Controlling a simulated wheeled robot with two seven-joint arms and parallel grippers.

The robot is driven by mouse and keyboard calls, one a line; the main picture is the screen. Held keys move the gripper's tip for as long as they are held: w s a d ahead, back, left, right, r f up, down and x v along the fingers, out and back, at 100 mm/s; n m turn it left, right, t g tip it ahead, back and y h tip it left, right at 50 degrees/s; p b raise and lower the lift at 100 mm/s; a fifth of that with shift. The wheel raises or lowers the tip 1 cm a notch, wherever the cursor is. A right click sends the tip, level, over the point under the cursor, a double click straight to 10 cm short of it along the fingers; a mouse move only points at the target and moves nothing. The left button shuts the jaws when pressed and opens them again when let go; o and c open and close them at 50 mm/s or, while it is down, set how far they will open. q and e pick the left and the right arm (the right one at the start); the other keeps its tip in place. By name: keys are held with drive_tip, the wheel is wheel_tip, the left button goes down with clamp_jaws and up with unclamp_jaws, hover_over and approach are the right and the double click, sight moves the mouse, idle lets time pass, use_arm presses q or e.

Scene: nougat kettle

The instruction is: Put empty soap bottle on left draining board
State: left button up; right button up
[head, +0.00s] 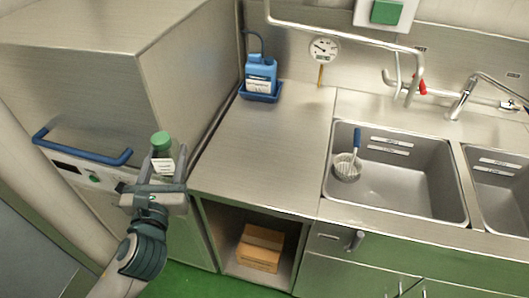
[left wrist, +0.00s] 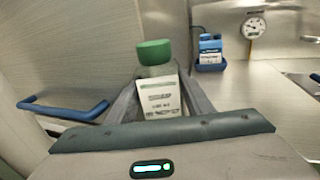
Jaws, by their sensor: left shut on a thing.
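The soap bottle has a green cap and a white label; it shows in the head view (head: 163,164) and larger in the left wrist view (left wrist: 158,100). My left gripper (head: 166,178) is shut on the bottle, with one finger on each side of it. The bottle is upright, its lower part hidden by the gripper. It is in front of the steel cabinet, left of the bare steel draining board (head: 265,150), which lies left of the sink. My right gripper is not in view.
A blue bottle (head: 261,72) stands in a blue tray (head: 261,97) at the back of the board. The sink (head: 400,190) holds a strainer (head: 347,167) with a blue handle. A blue bar handle (head: 82,150) juts from the cabinet. The board's middle and front are clear.

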use_arm(q)
drive_tip(key=s+d+r+m+h+p, duration=0.1)
drive_tip(key=s+d+r+h+p, duration=0.1)
drive_tip(key=d, duration=0.6)
drive_tip(key=s+d+r+m+h+p, duration=0.1)
drive_tip(key=s+d+r+p, duration=0.1)
drive_tip(key=d, duration=0.7)
drive_tip(key=s+d+r+m+h+p, duration=0.1)
drive_tip(key=s+d+h+p, duration=0.1)
drive_tip(key=d, duration=0.6)
drive_tip(key=shift+s+d+r+m+g+h+p, duration=0.3)
drive_tip(key=shift+s+r+g+p, duration=0.15)
drive_tip(key=shift+s, duration=0.1)
drive_tip(key=shift+w+a+f, duration=0.1)
drive_tip(key=shift+f, duration=0.05)
drive_tip(key=w+a+f+p, duration=0.1)
drive_tip(key=w+a+f, duration=0.4)
drive_tip(key=w, duration=0.5)
drive_tip(key=shift+a+f+p, duration=0.35)
drive_tip(key=shift+f, duration=0.6)
drive_tip(key=shift+f, duration=2)
